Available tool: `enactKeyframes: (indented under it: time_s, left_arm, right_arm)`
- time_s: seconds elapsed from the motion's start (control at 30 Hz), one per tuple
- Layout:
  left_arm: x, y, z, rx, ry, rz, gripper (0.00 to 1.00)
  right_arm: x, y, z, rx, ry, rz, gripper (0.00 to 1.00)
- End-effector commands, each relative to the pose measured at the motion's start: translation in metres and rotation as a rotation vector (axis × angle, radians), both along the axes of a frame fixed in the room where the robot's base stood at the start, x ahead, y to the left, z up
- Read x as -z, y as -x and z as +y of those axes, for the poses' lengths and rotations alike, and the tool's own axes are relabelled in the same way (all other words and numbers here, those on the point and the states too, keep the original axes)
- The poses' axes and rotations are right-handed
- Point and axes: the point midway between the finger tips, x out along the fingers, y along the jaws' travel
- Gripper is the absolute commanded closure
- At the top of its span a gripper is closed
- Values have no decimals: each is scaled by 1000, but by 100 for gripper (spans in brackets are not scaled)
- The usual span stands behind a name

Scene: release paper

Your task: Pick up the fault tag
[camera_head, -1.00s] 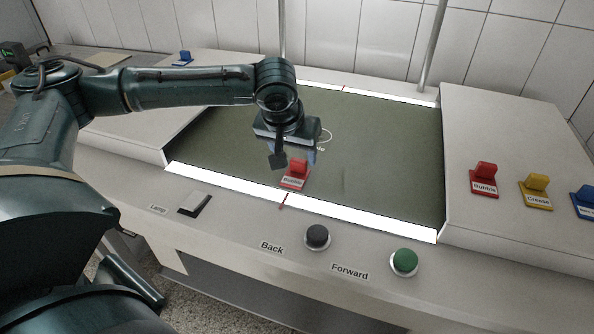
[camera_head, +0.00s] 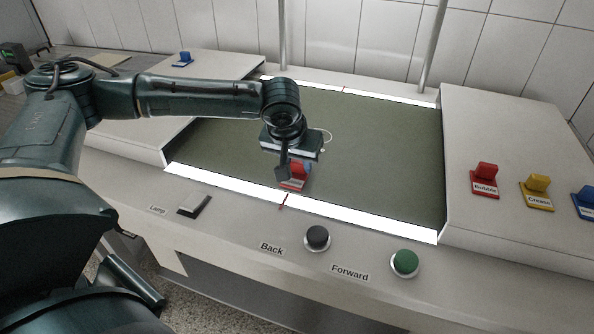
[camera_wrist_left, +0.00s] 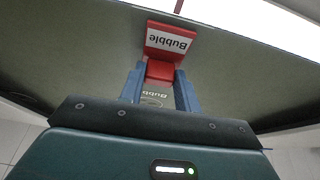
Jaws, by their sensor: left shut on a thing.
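The fault tag is a red block on a base with a white label reading "Bubble" (camera_head: 293,183). It stands on the dark green sheet (camera_head: 385,170) near the front lit strip. My left gripper (camera_head: 296,168) is down over it and shut on its upright red grip. In the left wrist view, the blue fingertips (camera_wrist_left: 160,88) press both sides of the red grip, and the tag's label (camera_wrist_left: 169,41) shows upside down. The gripper partly hides the tag in the head view. My right gripper is not in view.
On the right panel stand a red Bubble tag (camera_head: 485,181), a yellow Crease tag (camera_head: 536,192) and a blue tag (camera_head: 588,202). Another blue tag (camera_head: 183,59) is at the back left. A lamp switch (camera_head: 194,204), black Back button (camera_head: 317,237) and green Forward button (camera_head: 404,262) line the front.

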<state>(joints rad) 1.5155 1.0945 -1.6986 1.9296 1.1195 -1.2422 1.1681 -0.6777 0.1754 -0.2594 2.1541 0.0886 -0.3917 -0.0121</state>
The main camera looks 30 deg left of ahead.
Motion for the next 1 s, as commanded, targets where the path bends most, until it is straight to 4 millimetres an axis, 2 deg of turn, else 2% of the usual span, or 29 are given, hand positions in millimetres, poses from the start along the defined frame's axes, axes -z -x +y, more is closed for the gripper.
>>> enactKeyframes:
  time_s: [0.13, 0.4, 0.47, 0.8, 1.0]
  left_arm:
    - [0, 0, 0, 0, 0, 0, 90]
    - [-5, 0, 0, -1, 0, -1, 90]
    - [-13, 0, 0, 0, 0, -2, 90]
    - [-79, 0, 0, 0, 1, -1, 90]
    - [-98, 0, 0, 0, 0, 0, 90]
  right_arm:
    - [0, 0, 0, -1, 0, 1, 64]
    - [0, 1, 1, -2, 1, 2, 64]
    - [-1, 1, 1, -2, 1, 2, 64]
    - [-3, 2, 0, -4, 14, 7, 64]
    - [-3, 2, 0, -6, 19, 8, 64]
